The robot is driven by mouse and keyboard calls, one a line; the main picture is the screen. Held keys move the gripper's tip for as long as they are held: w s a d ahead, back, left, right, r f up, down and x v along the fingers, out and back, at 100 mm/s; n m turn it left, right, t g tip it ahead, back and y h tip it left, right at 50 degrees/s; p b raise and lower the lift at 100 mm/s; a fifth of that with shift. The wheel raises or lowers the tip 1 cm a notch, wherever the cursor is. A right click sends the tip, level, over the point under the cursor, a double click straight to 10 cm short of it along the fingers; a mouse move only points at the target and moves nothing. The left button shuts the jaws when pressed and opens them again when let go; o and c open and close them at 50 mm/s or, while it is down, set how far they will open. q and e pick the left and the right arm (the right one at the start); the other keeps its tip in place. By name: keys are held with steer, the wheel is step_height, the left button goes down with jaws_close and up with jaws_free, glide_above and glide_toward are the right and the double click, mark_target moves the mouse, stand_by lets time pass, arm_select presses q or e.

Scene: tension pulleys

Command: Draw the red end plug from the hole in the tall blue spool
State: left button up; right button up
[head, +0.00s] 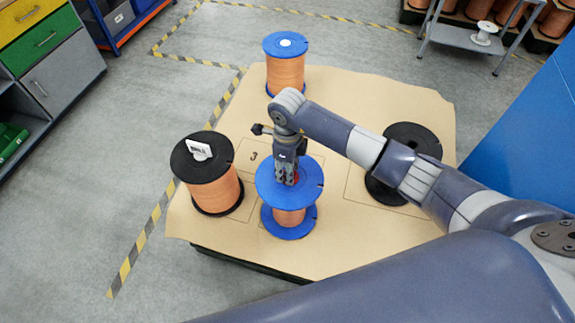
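A blue-flanged spool (264,190) with copper-coloured winding stands upright near the front middle of the pallet top. My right gripper (287,179) points down at the centre of its top flange. A small bit of red, the end plug (296,178), shows at the fingertips. The fingers hide most of the plug and the hole, and I cannot tell whether they are closed on it. Another blue-flanged spool (285,75) stands at the back with a white spot at its top centre. My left gripper is not in view.
A black-flanged spool (218,195) with a white label stands close on the left. A larger black spool (412,140) stands on the right under my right arm. The brown pallet sheet (340,95) is bare at the back middle. A blue panel (525,130) bounds the right.

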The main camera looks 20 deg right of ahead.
steer(key=shift+c, duration=0.3)
jaws_close()
steer(key=shift+r+p, duration=1.15)
steer(key=shift+r, duration=0.55)
steer(key=shift+r+p, duration=1.25)
steer(key=shift+r, duration=0.6)
